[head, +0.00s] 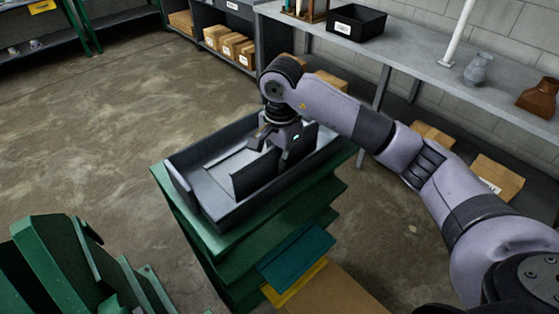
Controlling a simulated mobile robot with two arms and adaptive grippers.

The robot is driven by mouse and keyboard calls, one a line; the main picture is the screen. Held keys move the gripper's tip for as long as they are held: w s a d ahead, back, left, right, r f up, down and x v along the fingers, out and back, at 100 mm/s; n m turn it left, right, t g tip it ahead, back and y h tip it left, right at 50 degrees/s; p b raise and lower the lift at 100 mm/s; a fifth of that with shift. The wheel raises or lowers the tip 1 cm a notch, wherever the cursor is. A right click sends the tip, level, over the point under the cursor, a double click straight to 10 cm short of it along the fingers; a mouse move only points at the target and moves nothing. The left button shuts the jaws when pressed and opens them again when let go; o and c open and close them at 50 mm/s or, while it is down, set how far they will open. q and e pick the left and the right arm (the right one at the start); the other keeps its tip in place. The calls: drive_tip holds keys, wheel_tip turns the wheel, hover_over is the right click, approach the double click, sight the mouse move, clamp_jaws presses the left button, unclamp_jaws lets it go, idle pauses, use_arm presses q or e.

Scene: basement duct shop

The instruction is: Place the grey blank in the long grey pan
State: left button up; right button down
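The long grey pan (192,203) sits on top of a green stand, its length running from lower left to upper right. A flat pale grey piece (228,167) lies low inside it; I cannot tell whether this is the grey blank or the pan's lit floor. Dark upright plates (254,178) stand inside the pan. My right gripper (272,146) points down into the pan, close to the plates. One finger shows on its left side; the other is hard to make out, so its grip is unclear. My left gripper is out of view.
The green stand (215,248) has stepped shelves with a teal sheet (297,256) jutting out. Green metalwork (70,265) stands at lower left. A bench (425,56) with a black bin (357,22) runs along the back. Open floor lies to the left.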

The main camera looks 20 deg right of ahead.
drive_tip(key=c, duration=2.3)
unclamp_jaws()
drive_tip(key=shift+f, duration=0.1)
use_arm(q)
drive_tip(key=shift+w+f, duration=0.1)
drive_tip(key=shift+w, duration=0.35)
use_arm(e)
drive_tip(key=o, duration=0.5)
